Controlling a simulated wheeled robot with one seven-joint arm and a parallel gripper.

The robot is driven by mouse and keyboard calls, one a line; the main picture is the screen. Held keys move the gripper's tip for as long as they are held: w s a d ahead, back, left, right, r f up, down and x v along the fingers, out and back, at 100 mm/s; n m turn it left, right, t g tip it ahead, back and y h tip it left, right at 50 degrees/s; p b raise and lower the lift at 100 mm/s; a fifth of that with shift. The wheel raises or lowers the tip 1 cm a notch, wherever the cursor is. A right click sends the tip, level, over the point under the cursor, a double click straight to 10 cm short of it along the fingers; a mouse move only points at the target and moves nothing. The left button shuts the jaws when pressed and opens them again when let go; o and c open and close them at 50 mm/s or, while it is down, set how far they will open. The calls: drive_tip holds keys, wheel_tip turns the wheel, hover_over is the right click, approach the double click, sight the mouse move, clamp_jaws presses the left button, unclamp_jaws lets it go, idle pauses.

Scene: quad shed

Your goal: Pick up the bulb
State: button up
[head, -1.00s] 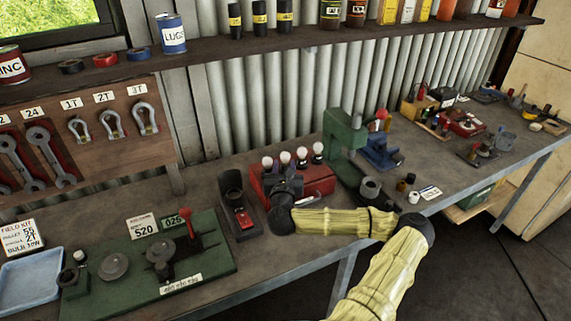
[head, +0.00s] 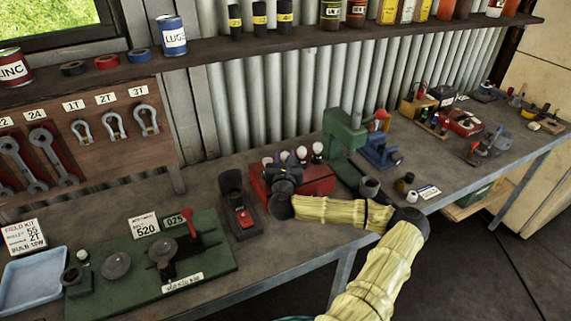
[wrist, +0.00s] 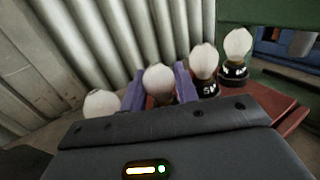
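Several white round bulbs with dark bases stand in a row on a red box (head: 318,185) on the bench. In the wrist view, one bulb (wrist: 159,79) stands between the two purple fingers of my gripper (wrist: 160,88). The gripper is open around that bulb, and its base is hidden by the gripper body. Another bulb (wrist: 102,104) is left of the fingers. A bulb (wrist: 204,62) is close to the right finger, and one more (wrist: 237,44) stands farther right. The labels on the two right bases are only partly legible. In the head view, my gripper (head: 288,169) hides part of the row.
A black holder with a red front (head: 241,205) stands left of the red box. A green press (head: 345,132) stands just right. A card (head: 23,237) at far left reads "FIELD KIT" with a bulb line, beside a blue tray (head: 35,277). The corrugated wall is close behind the bulbs.

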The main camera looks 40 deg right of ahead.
sight(285, 152)
drive_tip(key=c, duration=0.3)
drive_tip(key=shift+c, duration=0.2)
wheel_tip(285, 152, up, 10)
drive_tip(key=shift+r+b, duration=0.1)
drive_tip(key=shift+b, duration=0.35)
